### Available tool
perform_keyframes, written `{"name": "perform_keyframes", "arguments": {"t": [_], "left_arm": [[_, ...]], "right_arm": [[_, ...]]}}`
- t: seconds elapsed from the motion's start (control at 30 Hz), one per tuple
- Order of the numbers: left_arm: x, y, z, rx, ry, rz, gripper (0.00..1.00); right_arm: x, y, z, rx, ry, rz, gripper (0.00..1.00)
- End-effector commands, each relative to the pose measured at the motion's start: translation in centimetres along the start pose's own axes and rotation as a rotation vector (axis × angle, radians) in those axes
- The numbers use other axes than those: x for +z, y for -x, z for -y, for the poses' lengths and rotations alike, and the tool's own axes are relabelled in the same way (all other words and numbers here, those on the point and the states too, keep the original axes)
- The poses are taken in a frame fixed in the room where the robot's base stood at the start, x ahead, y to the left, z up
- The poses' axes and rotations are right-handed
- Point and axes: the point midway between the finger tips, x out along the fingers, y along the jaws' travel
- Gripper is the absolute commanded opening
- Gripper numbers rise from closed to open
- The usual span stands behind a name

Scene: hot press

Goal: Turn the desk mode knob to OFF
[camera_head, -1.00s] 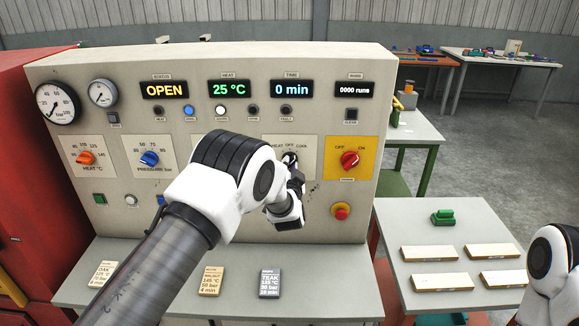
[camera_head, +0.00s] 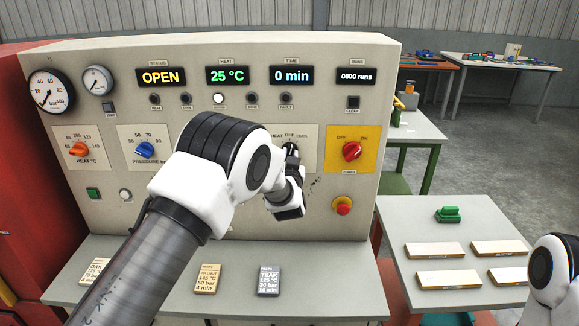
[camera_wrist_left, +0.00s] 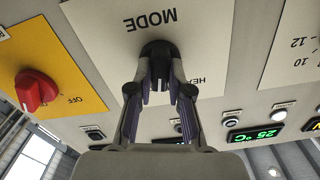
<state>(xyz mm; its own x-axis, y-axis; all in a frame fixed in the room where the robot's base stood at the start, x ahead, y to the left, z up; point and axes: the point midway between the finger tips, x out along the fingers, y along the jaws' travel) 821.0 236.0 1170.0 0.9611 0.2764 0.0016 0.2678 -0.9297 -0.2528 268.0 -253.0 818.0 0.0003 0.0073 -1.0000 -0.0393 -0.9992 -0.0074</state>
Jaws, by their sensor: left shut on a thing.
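The black mode knob (camera_head: 291,149) sits on a cream plate on the press panel, under the labels HEAT, OFF and COOL. My left gripper (camera_head: 292,163) is at the knob, its fingers shut on it. In the left wrist view, which is upside down, the fingers (camera_wrist_left: 160,88) close on both sides of the knob (camera_wrist_left: 158,54). The knob's grip looks upright there, in line with the OFF label's side. The OFF and COOL labels are hidden in the wrist view, and the fingers cover part of the knob. My right gripper is out of view.
A red power knob (camera_head: 352,151) on a yellow plate and a red push button (camera_head: 343,205) are right of the mode knob. The pressure knob (camera_head: 146,150) and heat knob (camera_head: 79,149) are left.

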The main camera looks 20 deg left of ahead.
Motion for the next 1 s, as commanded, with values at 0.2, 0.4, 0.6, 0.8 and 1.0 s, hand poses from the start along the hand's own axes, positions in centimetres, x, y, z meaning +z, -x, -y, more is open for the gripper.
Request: {"name": "perform_keyframes", "arguments": {"t": [0.2, 0.4, 0.6, 0.8, 1.0], "left_arm": [[0.5, 0.0, -0.1, 0.000, 0.141, 0.002, 0.00], [0.4, 0.0, -0.1, 0.000, 0.222, 0.004, 0.00], [0.2, 0.0, -0.1, 0.001, 0.253, 0.005, 0.00], [0.2, 0.1, -0.1, 0.001, 0.256, 0.005, 0.00], [0.2, 0.1, -0.1, 0.001, 0.255, 0.005, 0.36]], "right_arm": [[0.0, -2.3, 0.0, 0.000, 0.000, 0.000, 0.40], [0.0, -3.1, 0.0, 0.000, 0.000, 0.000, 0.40], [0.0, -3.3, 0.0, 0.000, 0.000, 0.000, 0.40], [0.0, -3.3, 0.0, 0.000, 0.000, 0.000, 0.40], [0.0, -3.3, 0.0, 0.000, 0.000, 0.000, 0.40]]}}
